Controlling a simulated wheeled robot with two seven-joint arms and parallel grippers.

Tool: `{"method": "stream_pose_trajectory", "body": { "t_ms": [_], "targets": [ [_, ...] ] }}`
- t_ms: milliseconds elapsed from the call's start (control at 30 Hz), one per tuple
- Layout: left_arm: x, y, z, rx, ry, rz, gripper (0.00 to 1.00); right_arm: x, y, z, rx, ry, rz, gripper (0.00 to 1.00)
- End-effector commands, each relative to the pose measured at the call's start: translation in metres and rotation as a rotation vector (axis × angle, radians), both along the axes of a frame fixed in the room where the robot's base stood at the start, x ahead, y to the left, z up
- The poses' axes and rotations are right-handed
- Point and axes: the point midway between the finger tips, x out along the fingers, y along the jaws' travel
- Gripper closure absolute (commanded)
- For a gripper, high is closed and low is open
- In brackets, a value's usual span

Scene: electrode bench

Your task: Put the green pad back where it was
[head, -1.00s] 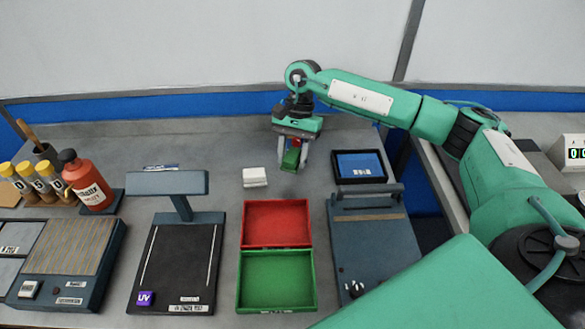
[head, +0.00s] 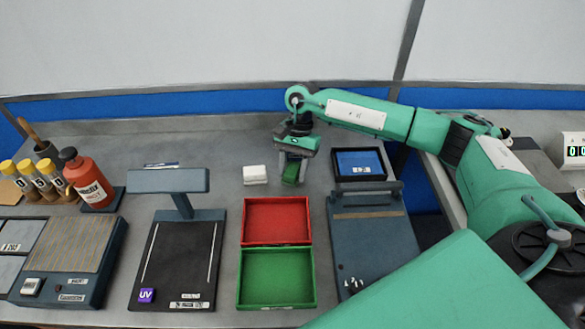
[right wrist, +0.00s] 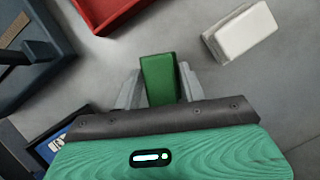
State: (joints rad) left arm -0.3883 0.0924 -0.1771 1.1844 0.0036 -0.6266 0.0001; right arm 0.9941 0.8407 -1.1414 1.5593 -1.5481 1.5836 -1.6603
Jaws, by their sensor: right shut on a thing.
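The green pad (head: 291,173) is a small green block between the fingers of my right gripper (head: 292,180). It stands at or just above the grey bench, behind the red tray; I cannot tell whether it touches the bench. In the right wrist view the green pad (right wrist: 159,79) sits between the two grey fingers of the right gripper (right wrist: 158,88), which is shut on it. A white pad stack (head: 255,175) lies on the bench just left of the gripper, and the white block also shows in the right wrist view (right wrist: 242,31). My left gripper is not in view.
A red tray (head: 277,200) and a green tray (head: 275,306) lie in front of the gripper. A blue-screened box (head: 359,164) and a dark press-like device (head: 376,245) are to the right. A lamp stand (head: 180,180) and red bottle (head: 86,177) are left. Bare bench surrounds the white pads.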

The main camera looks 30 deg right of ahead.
Motion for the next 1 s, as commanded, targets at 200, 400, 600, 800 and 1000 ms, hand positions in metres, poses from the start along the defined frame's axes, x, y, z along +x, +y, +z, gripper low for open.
{"method": "stream_pose_trajectory", "body": {
  "t_ms": [200, 400, 600, 800, 1000],
  "targets": [
    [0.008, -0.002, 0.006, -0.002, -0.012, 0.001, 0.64, 0.000, 0.000, 0.000, 0.000, 0.000, 0.000, 0.37],
    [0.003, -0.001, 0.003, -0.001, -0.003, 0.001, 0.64, 0.000, 0.000, 0.000, 0.000, 0.000, 0.000, 0.37],
    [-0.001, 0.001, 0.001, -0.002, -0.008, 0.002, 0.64, 0.001, 0.000, 0.005, 0.000, -0.001, 0.000, 0.37],
    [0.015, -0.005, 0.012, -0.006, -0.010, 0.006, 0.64, 0.013, -0.013, 0.043, 0.000, -0.006, -0.002, 0.37],
    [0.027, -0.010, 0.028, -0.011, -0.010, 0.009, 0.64, 0.024, -0.025, 0.083, 0.001, -0.004, -0.001, 0.37]
  ]
}}
